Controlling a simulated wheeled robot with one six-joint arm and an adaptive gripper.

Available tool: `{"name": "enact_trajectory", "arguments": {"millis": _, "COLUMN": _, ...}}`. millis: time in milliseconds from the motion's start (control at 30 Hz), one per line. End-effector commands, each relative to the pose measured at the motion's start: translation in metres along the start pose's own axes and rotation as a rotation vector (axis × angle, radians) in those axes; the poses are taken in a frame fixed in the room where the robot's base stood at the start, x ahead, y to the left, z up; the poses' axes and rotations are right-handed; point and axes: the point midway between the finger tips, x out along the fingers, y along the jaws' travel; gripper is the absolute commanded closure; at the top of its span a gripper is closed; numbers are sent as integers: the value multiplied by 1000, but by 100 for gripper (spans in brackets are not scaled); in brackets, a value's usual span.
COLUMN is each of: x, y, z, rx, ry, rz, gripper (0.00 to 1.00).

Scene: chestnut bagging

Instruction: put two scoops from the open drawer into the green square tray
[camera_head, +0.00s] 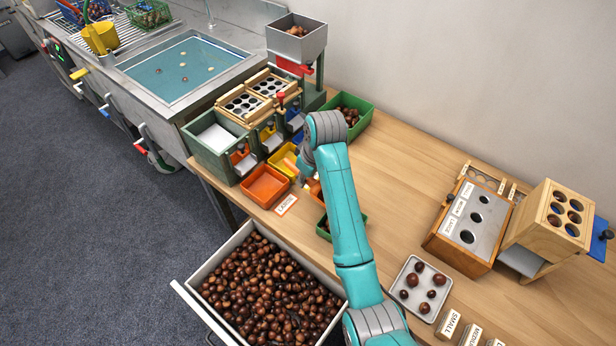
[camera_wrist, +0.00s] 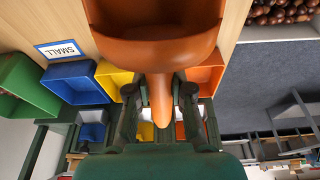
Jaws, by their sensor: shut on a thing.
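My gripper (camera_wrist: 160,105) is shut on the handle of an orange-brown scoop (camera_wrist: 162,52). The scoop's bowl is at the top of the wrist view, and its contents cannot be made out. In the head view my arm hides most of the gripper, above the bench beside the coloured trays. The open drawer (camera_head: 188,289), full of chestnuts, is at the bottom left of the head view. One green tray (camera_head: 363,219) is partly hidden behind my arm. Another green tray (camera_head: 365,123), holding chestnuts, stands farther back by the wall.
An orange tray (camera_head: 265,186) stands at the bench's front edge, near the sorting rack (camera_head: 222,165). A metal tray (camera_head: 420,289) with several chestnuts lies right of my arm. A wooden gauge box (camera_head: 470,222) stands farther right. The sink (camera_head: 185,68) is at the upper left.

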Motion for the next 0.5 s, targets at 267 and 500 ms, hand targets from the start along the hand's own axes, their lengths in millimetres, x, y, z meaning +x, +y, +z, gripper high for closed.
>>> {"name": "enact_trajectory", "arguments": {"millis": 267, "x": -6, "y": 0, "z": -4, "rx": -1, "ry": -61, "rz": 0, "gripper": 100}}
{"name": "enact_trajectory", "arguments": {"millis": 500, "x": -26, "y": 0, "z": -9, "rx": -1, "ry": -60, "rz": 0, "gripper": 100}}
